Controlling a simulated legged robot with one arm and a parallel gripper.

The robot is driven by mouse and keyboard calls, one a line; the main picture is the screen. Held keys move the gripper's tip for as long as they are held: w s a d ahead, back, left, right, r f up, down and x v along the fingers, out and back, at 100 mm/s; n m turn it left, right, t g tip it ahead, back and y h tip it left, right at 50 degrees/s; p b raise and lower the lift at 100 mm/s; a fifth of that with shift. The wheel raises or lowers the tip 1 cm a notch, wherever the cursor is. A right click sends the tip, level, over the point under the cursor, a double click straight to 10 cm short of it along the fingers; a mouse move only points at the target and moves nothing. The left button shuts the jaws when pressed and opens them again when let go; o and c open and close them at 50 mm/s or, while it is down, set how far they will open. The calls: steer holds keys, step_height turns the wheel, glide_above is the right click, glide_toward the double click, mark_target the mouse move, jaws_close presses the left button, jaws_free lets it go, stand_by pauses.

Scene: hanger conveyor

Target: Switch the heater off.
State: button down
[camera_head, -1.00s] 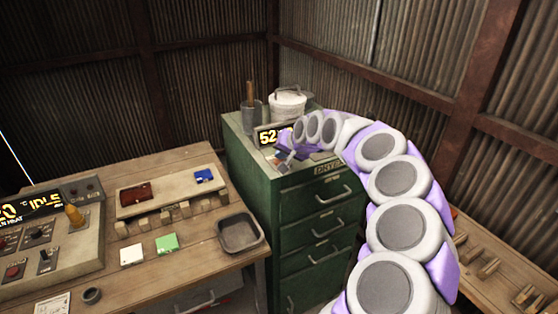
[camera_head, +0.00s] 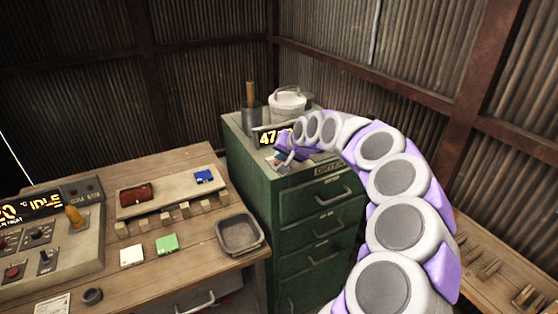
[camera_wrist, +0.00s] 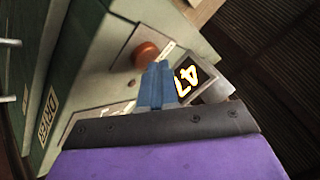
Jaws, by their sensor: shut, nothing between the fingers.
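A green cabinet (camera_head: 250,170) labelled DRYER has a small display (camera_head: 275,136) on top, reading 47 and partly hidden by my arm. The wrist view shows the display (camera_wrist: 190,82) too. An orange-red knob (camera_wrist: 147,54) sits on a light plate beside the display in the wrist view. My gripper (camera_wrist: 160,66) is shut and empty, its blue fingertips close beside the knob; contact cannot be told. In the head view my gripper (camera_head: 286,160) is over the cabinet top. A control panel (camera_head: 60,240) at left has a display reading IDLE, with HEAT lettering below.
A lidded pot (camera_head: 287,103) and a grey cup (camera_head: 252,118) stand at the cabinet's back. Corrugated walls close the corner behind.

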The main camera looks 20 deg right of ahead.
steer(key=shift+r+p, duration=1.6)
steer(key=shift+r, duration=1.45)
steer(key=s+a+r+n+g+y, duration=0.2)
steer(key=s+a+n+g, duration=0.3)
steer(key=s+a, duration=1.25)
steer(key=s+a+f+n+g+h, duration=0.1)
steer(key=s+f+g, duration=0.2)
steer(key=s, duration=1.2)
steer(key=s+a+f+n+g+h, duration=0.1)
steer(key=s+f, duration=0.6)
steer(key=s, duration=0.9)
steer(key=shift+s+f+g+h, duration=0.25)
steer(key=shift+g+h, duration=0.35)
steer(key=shift+g, duration=0.4)
